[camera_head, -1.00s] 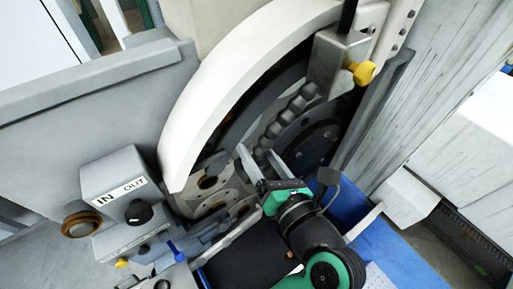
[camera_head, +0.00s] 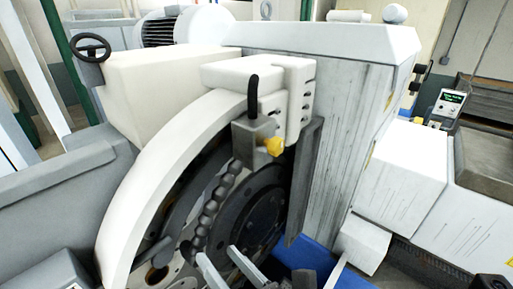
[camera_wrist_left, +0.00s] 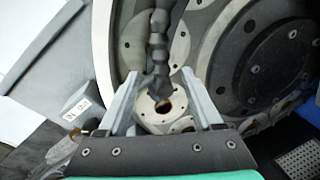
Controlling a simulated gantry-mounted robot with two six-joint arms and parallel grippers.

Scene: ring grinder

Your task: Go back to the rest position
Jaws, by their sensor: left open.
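My left gripper (camera_head: 222,262) is at the bottom edge of the head view, in front of the grinder's open wheel housing. Its two grey fingers are spread apart with nothing clasped between them. In the left wrist view the open left gripper (camera_wrist_left: 158,77) frames a dark segmented hose (camera_wrist_left: 158,50) and a pale metal disc with a hole (camera_wrist_left: 165,112); I cannot tell how far beyond the fingers they lie. The same hose shows in the head view (camera_head: 212,205). Most of my left arm is below the head view's frame. My right gripper is not in view.
The curved white guard (camera_head: 140,185) arches over the round black wheel flange (camera_head: 262,210). A bracket with a yellow knob (camera_head: 273,146) hangs above. A grey IN/OUT control box (camera_wrist_left: 82,106) lies left in the wrist view. Blue surface (camera_head: 300,252) is at right.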

